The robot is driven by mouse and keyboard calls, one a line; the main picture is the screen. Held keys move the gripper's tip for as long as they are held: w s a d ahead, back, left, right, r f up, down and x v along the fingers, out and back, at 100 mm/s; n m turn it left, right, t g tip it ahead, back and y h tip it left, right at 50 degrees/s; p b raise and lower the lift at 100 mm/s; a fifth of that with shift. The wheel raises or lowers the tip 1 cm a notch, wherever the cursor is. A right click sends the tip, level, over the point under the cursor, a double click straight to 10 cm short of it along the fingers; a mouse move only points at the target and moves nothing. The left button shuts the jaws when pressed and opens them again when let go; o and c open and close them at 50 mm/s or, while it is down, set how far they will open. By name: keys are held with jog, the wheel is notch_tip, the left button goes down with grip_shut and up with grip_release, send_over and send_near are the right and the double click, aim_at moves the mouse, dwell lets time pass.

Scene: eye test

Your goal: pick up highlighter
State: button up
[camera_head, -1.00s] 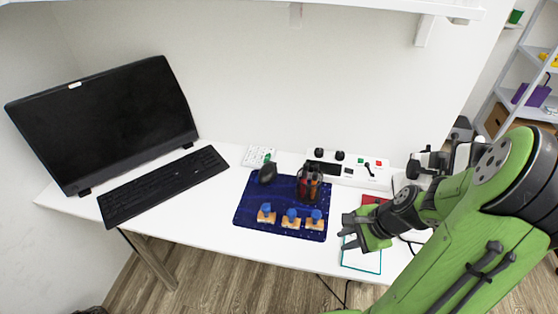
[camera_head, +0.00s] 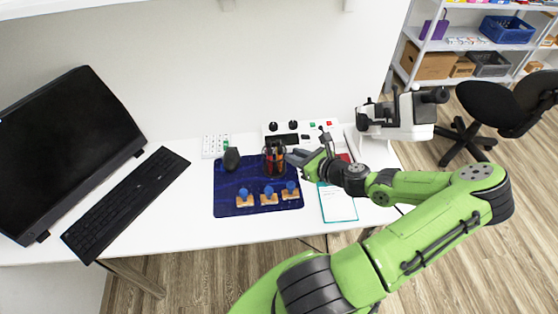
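A dark mesh pen cup (camera_head: 274,163) stands on the blue mat, with several upright pens or markers in it, some red or orange. I cannot make out which of them is a highlighter. My gripper (camera_head: 297,157) reaches in from the right, its fingertips close to the right side of the cup near its rim. I cannot tell whether it touches the cup. Its fingers are small and partly overlapped, so their opening is unclear. I see nothing held in it.
The blue mat (camera_head: 228,188) also holds a dark mouse (camera_head: 231,158) and several wooden stamps with blue knobs (camera_head: 268,196). A white control box (camera_head: 298,135) is behind the cup. A teal-edged notepad (camera_head: 338,204) lies right, a white microscope (camera_head: 400,118) farther right. Keyboard (camera_head: 122,200) and monitor (camera_head: 62,150) fill the left.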

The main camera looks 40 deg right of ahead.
jog(key=b+x, duration=0.1)
jog(key=x, duration=0.4)
jog(key=shift+w+f, duration=0.1)
jog(key=shift+w, duration=0.05)
jog(key=shift+c, duration=0.5)
grip_shut()
